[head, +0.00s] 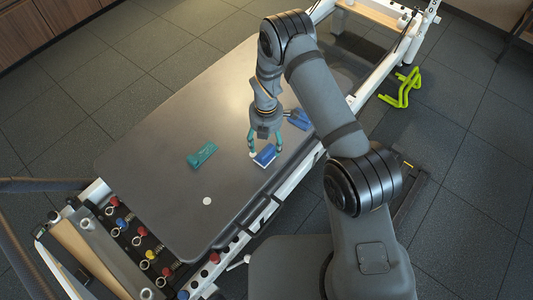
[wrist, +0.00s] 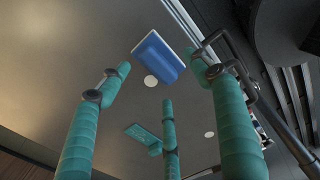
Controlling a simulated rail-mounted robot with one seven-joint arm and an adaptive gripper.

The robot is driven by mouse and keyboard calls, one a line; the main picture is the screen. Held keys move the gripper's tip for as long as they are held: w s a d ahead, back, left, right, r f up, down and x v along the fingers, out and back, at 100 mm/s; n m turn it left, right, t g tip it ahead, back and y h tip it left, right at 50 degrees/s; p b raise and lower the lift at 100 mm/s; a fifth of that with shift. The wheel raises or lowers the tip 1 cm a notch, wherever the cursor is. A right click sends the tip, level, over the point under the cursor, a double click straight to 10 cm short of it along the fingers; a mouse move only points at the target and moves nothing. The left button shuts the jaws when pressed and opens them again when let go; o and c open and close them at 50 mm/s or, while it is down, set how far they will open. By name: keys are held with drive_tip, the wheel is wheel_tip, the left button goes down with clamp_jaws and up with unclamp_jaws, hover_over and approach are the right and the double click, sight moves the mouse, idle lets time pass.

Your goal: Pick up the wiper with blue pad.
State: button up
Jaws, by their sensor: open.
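A blue block with a white edge (head: 265,155) lies on the grey bed (head: 150,150), just below my gripper (head: 264,146) in the head view. It also shows as a blue pad in the wrist view (wrist: 157,57), beyond and between the fingertips. A teal wiper-like piece (head: 201,154) lies to the left and shows in the wrist view (wrist: 142,133). My gripper's teal fingers are spread and empty; contact with the block cannot be told.
A white rail runs along the bed's right side. Coloured springs line the lower left end. The bed's upper left is clear.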

sight(267, 150)
wheel_tip(267, 150, down, 5)
drive_tip(key=shift+w+r, duration=0.1)
drive_tip(key=shift+c, duration=0.3)
drive_tip(key=shift+d, duration=0.1)
drive_tip(key=c, duration=1.5)
drive_tip(key=shift+o, duration=0.2)
